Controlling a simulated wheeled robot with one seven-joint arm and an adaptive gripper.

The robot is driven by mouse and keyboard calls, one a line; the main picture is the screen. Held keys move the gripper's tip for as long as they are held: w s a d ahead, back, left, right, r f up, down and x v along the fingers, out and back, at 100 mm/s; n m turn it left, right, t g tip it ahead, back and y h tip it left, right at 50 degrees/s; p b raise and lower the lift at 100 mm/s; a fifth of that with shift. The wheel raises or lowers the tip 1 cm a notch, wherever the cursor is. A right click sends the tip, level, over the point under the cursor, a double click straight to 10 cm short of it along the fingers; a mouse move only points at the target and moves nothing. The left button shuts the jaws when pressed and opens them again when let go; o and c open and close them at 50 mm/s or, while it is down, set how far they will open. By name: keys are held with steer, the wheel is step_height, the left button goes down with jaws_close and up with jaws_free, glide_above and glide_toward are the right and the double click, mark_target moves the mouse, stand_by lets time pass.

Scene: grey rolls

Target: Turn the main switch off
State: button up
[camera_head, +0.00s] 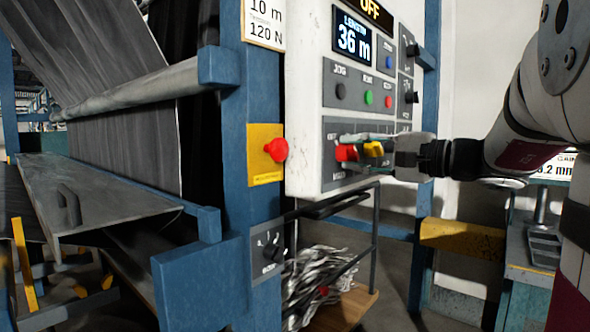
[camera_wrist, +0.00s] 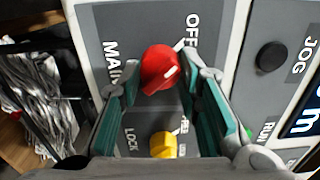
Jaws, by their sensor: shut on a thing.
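The red main switch (camera_wrist: 160,68) is a knob on a grey plate lettered MAIN and OFF. In the head view the red switch (camera_head: 346,153) shows low on the white control panel (camera_head: 310,110). My gripper (camera_head: 362,146) reaches it from the right. In the wrist view its teal-padded fingers (camera_wrist: 162,78) are closed on either side of the red knob. A white mark shows on the knob's face, and its exact setting is hard to read. A yellow knob (camera_wrist: 163,145) labelled LOCK sits beside it, between the fingers nearer the palm.
Black, green and red buttons (camera_head: 368,97) sit above the switch, under a length display (camera_head: 353,37) reading 36 m. A red mushroom button (camera_head: 276,150) on a yellow plate is on the blue post to the left. Grey rolls and fabric (camera_head: 120,95) stand farther left.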

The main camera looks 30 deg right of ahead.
steer(key=shift+n+b, duration=0.4)
steer(key=o, duration=1.2)
steer(key=shift+c, duration=0.2)
steer(key=v, duration=1.2)
